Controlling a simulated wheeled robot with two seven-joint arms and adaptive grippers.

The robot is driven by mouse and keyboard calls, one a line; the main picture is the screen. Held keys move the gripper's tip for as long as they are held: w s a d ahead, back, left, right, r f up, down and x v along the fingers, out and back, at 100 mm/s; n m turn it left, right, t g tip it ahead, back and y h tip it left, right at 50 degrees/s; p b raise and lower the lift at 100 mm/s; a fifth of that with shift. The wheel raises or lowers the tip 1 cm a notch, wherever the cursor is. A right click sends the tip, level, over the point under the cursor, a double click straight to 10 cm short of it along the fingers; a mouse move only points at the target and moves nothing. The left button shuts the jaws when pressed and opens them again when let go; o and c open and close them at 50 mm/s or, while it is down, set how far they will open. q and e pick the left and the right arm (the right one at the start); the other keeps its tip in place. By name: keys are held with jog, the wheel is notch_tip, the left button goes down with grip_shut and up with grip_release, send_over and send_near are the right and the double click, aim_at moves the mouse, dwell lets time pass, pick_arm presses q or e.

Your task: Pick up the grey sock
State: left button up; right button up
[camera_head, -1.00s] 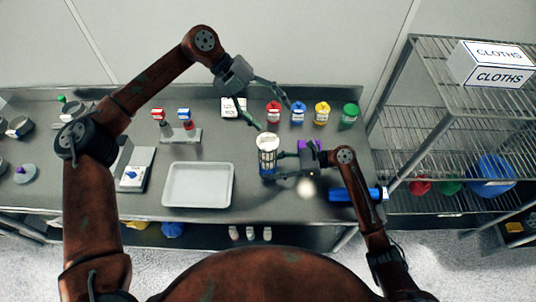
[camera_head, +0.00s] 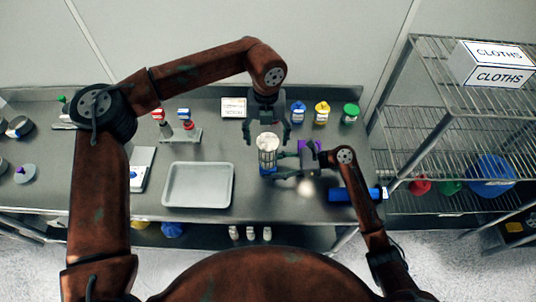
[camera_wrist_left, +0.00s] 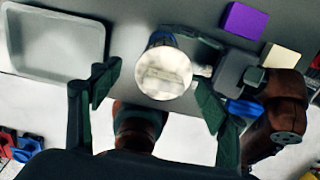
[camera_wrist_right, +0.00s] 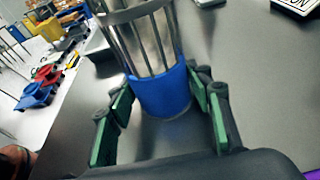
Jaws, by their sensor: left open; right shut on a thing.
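A small wire cage (camera_head: 266,160) with a blue base (camera_wrist_right: 163,92) stands on the steel table. A pale off-white round top (camera_head: 268,141) sits in its upper end; it also shows in the left wrist view (camera_wrist_left: 163,74). This may be the sock, but I cannot tell its material. My right gripper (camera_head: 280,164) is shut on the cage at its blue base, from the right side. My left gripper (camera_head: 268,132) is open, pointing down above the cage, its fingers either side of the pale top in the left wrist view.
A grey tray (camera_head: 198,203) lies left of the cage. Behind stand a blue jar (camera_head: 298,112), a yellow jar (camera_head: 321,113) and a green-lidded jar (camera_head: 350,113). Several white things (camera_head: 250,234) sit on the lower shelf.

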pick_arm(q)
jog(key=f, duration=0.5)
jog(key=shift+w+d+f, duration=0.2)
jog(key=shift+w+f, duration=0.1)
jog(key=shift+w, duration=0.05)
jog(key=c, duration=1.3)
jog(key=shift+r, duration=0.1)
jog(key=shift+c, duration=0.2)
notch_tip(320, 180, up, 28)
jog(key=shift+c, duration=0.4)
pick_arm(e)
jog(key=o, duration=0.9)
jog(key=shift+d, duration=0.1)
